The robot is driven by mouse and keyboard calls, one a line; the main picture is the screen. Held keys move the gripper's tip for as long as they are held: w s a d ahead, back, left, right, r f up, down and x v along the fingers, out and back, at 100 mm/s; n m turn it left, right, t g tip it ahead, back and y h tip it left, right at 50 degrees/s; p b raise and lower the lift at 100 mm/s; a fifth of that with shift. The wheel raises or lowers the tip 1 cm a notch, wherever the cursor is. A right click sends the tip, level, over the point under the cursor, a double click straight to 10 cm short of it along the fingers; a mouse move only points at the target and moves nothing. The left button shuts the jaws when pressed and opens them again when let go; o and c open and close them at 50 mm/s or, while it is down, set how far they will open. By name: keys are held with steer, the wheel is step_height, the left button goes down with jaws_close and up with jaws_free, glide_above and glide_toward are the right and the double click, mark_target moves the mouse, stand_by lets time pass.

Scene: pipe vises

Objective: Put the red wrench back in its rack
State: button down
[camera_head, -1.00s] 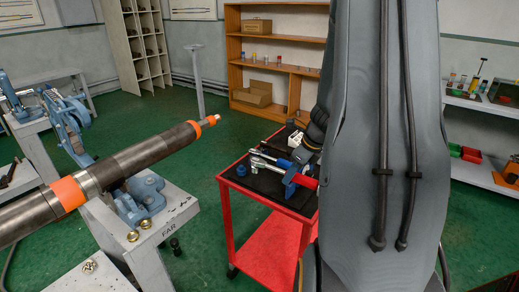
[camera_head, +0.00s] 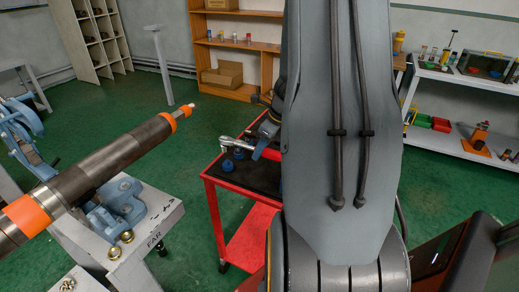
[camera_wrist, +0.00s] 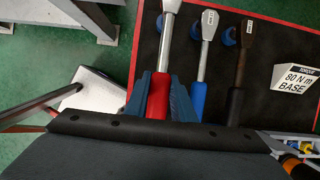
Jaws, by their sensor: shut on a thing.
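The red wrench, with a red handle (camera_wrist: 158,97) and silver shaft, is between the blue fingers of my gripper (camera_wrist: 159,88), which is shut on it. Its head leaves the top of the wrist view. In the head view, its silver end (camera_head: 228,142) sticks out left of my gripper (camera_head: 261,146), apparently above the red cart (camera_head: 212,189). Beside it in the wrist view lie a blue-handled wrench (camera_wrist: 201,75) and a black-handled wrench (camera_wrist: 238,80). Blue round supports (camera_wrist: 229,36) sit near their heads. I cannot tell which support is the rack for the red wrench.
A white "80 N m BASE" block (camera_wrist: 295,79) is on the cart's black mat (camera_wrist: 268,55). A pipe (camera_head: 100,160) in a blue vise (camera_head: 117,205) stands left. A wooden shelf (camera_head: 240,65) stands behind; my arm hides much of the cart in the head view.

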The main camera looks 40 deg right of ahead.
steer(key=shift+s+r+p, duration=0.15)
steer(key=shift+p, duration=0.15)
steer(key=shift+f+b, duration=0.9)
steer(key=shift+f, duration=0.25)
steer(key=shift+f+b, duration=0.4)
steer(key=shift+f, duration=0.15)
steer(key=shift+f+b, duration=1.5)
steer(key=shift+f, duration=0.45)
stand_by(2.1)
steer(key=c, duration=1.4)
jaws_free()
steer(key=shift+c, duration=0.2)
steer(key=shift+d+r, duration=0.1)
